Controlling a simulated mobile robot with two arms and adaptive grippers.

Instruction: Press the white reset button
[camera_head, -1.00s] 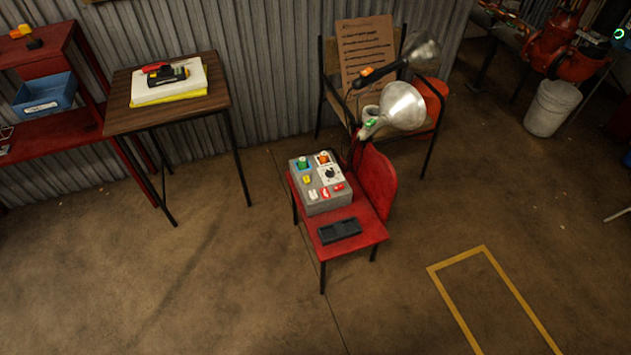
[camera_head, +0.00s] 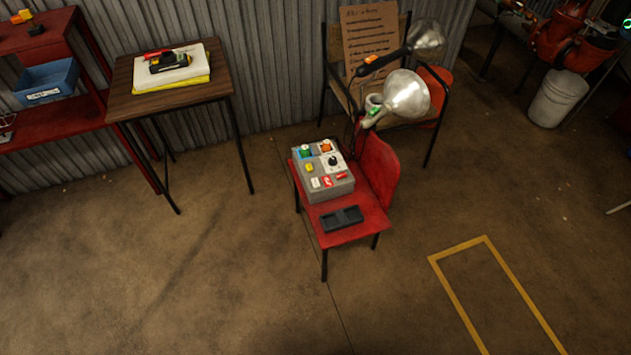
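A grey control box (camera_head: 331,190) sits on the seat of a red chair (camera_head: 355,234) in the middle of the view. Its top carries several small controls. A white button (camera_head: 315,183) is at the front left of the box top. A red and white switch (camera_head: 327,182) and a red one lie to its right. A yellow control, a green one, an orange one and a black knob on a white plate are farther back. Neither of my grippers shows in the view.
A black tray (camera_head: 341,219) lies in front of the box. Metal lamps (camera_head: 404,95) rise behind the chair. A wooden table (camera_head: 128,102) and a red shelf (camera_head: 70,132) stand left, a white bucket (camera_head: 556,98) right. The floor in front is clear.

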